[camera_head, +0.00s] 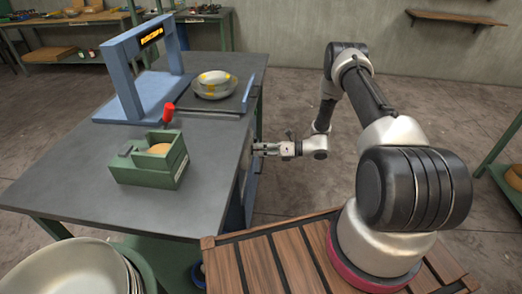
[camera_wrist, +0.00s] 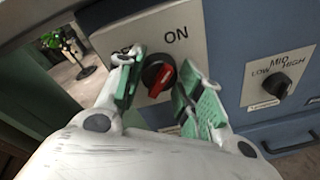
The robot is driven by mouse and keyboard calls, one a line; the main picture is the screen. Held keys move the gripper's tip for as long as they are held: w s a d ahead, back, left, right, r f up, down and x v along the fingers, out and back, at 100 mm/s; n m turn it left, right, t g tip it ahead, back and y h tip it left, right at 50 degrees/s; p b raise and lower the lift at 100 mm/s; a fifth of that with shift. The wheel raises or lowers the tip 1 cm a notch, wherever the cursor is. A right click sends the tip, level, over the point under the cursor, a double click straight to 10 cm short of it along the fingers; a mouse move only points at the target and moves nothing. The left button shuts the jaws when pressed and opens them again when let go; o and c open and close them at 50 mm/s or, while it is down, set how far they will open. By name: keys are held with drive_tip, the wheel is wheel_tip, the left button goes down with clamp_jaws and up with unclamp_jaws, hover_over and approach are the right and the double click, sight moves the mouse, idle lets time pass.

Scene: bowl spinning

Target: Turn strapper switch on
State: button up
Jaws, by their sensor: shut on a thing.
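The strapper switch (camera_wrist: 159,76) is a round black knob with a red bar, on a light plate on the blue panel. "ON" is printed above it to the right; the label to its left is mostly covered by a finger. The red bar lies slanted, and I cannot tell its exact setting. My gripper (camera_wrist: 160,88) is shut on the knob, with a green-padded finger on each side. In the head view my gripper (camera_head: 257,149) is at the table's right side, and the switch is hidden there. The blue strapper arch (camera_head: 120,82) stands on the grey table (camera_head: 80,185).
A second black knob (camera_wrist: 281,84) marked LOW, MID, HIGH sits right of the switch, above a dark handle (camera_wrist: 291,145). A bowl (camera_head: 215,88) with yellow marks lies near the arch. A green box (camera_head: 150,174) stands nearer. The floor right of the table is open.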

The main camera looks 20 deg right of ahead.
drive_tip(key=o, duration=1)
drive_tip(key=v, duration=1.2)
